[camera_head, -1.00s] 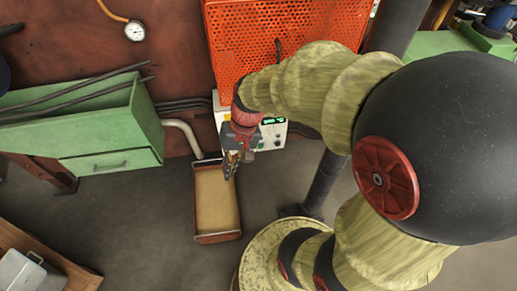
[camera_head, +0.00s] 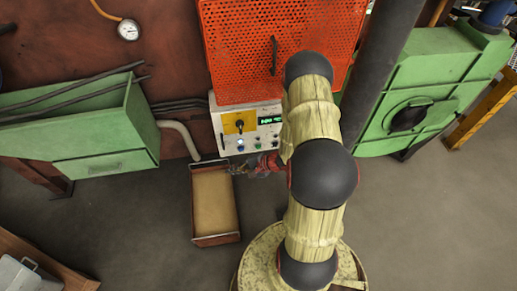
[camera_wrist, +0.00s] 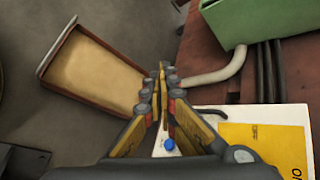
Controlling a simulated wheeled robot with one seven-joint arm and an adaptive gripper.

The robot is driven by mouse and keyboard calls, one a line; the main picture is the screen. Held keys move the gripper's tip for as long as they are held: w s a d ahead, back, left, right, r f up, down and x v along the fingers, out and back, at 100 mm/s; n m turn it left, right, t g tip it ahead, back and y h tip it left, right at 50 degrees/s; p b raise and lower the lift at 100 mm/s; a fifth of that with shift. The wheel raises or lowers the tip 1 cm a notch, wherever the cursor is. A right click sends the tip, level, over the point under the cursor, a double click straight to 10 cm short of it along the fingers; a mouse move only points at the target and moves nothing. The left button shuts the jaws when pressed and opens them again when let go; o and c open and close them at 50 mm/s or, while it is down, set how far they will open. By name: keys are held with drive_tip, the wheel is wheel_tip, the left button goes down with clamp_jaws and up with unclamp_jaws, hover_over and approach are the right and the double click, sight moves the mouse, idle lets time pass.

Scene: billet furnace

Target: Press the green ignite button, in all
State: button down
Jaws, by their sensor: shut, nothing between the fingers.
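The white control box (camera_head: 229,126) stands below the orange mesh panel, with a yellow plate, a dark rotary knob and a lit green display on its face. A small green button (camera_head: 257,144) shows in the row under the display, right of a blue button (camera_head: 240,147). My gripper (camera_head: 233,170) is shut and empty, just below the box front and apart from the buttons, over the edge of the tray. In the wrist view my closed fingers (camera_wrist: 162,70) point toward the tray and pipe, and the blue button (camera_wrist: 169,144) shows between them. The green button is not visible there.
A shallow sand-coloured tray (camera_head: 216,240) lies on the floor below the box. A green trough cabinet (camera_head: 105,163) stands left, with a pale bent pipe (camera_head: 184,134) beside it. A green furnace body (camera_head: 385,130) stands right. Grey floor is open at the lower right.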

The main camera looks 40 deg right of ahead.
sight(258, 146)
drive_tip(key=s+d+f+h, duration=0.2)
drive_tip(key=d+f+h, duration=0.6)
drive_tip(key=d+f, duration=0.5)
drive_tip(key=shift+s+d+m+t, duration=0.25)
drive_tip(key=shift+d+m+t, duration=0.15)
drive_tip(key=shift+d, duration=0.55)
drive_tip(key=shift+f, duration=0.1)
drive_tip(key=w+d+b, duration=0.2)
drive_tip(key=w+d, duration=0.2)
drive_tip(key=w, duration=0.3)
drive_tip(key=shift+w+d, duration=0.25)
drive_tip(key=shift+w, duration=0.05)
drive_tip(key=shift+w+d, duration=0.1)
drive_tip(key=shift+w, duration=0.05)
drive_tip(key=shift+w+d+b, duration=0.1)
drive_tip(key=shift+w+b, duration=0.1)
drive_tip(key=shift+b, duration=0.2)
drive_tip(key=shift+w+d, duration=0.25)
drive_tip(key=shift+w, duration=0.15)
idle(0.9)
